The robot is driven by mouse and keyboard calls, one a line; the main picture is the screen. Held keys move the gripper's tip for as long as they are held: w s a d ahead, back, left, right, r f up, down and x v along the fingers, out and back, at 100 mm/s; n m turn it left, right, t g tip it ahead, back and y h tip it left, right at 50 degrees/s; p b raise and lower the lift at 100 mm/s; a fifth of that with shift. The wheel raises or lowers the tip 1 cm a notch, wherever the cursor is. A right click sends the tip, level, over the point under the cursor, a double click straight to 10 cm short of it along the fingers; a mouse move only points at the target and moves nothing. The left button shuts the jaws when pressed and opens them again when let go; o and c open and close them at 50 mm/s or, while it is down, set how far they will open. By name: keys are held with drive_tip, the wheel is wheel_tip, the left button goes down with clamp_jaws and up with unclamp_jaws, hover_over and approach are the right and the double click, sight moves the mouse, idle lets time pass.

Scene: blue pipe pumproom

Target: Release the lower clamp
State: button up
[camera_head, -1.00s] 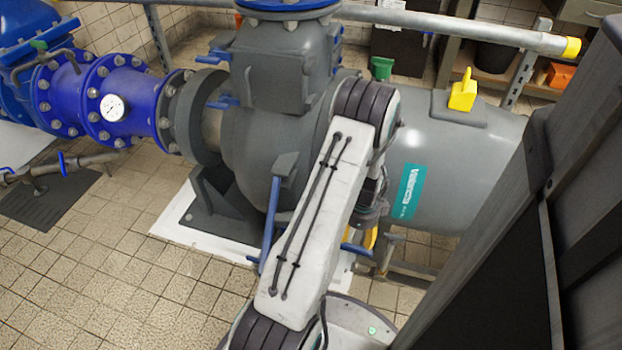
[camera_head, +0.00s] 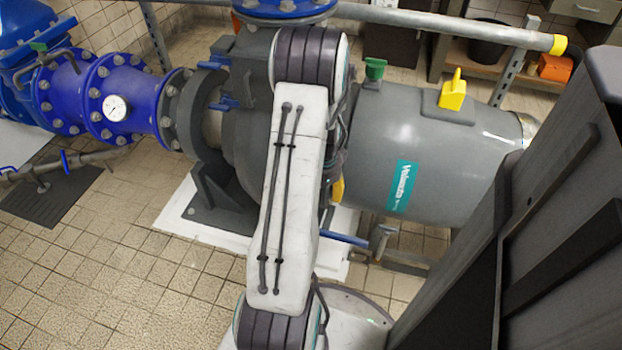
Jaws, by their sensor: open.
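Two blue clamp-like handles show on the left of the grey pump housing. The upper handle (camera_head: 213,62) is by the top of the housing and the lower handle (camera_head: 222,102) is just below it. Another blue lever (camera_head: 345,240) sticks out near the floor to the right of my arm. I cannot tell which of these is the lower clamp. My white arm crosses in front of the pump and hides its middle. My gripper is hidden behind the arm. A small yellow part (camera_head: 338,190) shows at the arm's right edge, and I cannot tell what it belongs to.
Blue flanged pipe (camera_head: 120,95) with a gauge runs to the left. A grey cylinder (camera_head: 420,150) with a teal label and yellow knob (camera_head: 452,90) lies right of my arm. A grey rail (camera_head: 440,25) crosses above. Tiled floor (camera_head: 130,270) is free at front left.

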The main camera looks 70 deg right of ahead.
drive_tip(key=shift+n, duration=0.9)
drive_tip(key=shift+w+a+r+p, duration=0.3)
drive_tip(key=shift+w+r, duration=0.2)
drive_tip(key=shift+r, duration=0.25)
drive_tip(key=shift+w+a+r+p, duration=0.25)
drive_tip(key=shift+w+r, duration=0.2)
drive_tip(key=shift+r, duration=0.35)
drive_tip(key=shift+w+a+r+p, duration=0.3)
drive_tip(key=shift+w+r, duration=0.2)
drive_tip(key=shift+r, duration=0.25)
drive_tip(key=shift+f, duration=0.1)
drive_tip(key=m+b, duration=0.5)
drive_tip(key=m, duration=0.2)
hover_over(351, 239)
drive_tip(key=shift+y, duration=0.3)
drive_tip(key=f, duration=1.8)
drive_tip(key=shift+w+a, duration=0.1)
drive_tip(key=shift+w, duration=0.2)
drive_tip(key=shift+m, duration=0.3)
drive_tip(key=shift+s+f+b, duration=0.15)
drive_tip(key=shift+f+b, duration=0.55)
drive_tip(key=shift+f, duration=1.35)
drive_tip(key=shift+s+f+b, duration=0.15)
drive_tip(key=shift+f+b, duration=0.55)
drive_tip(key=shift+f, duration=1.3)
clamp_jaws()
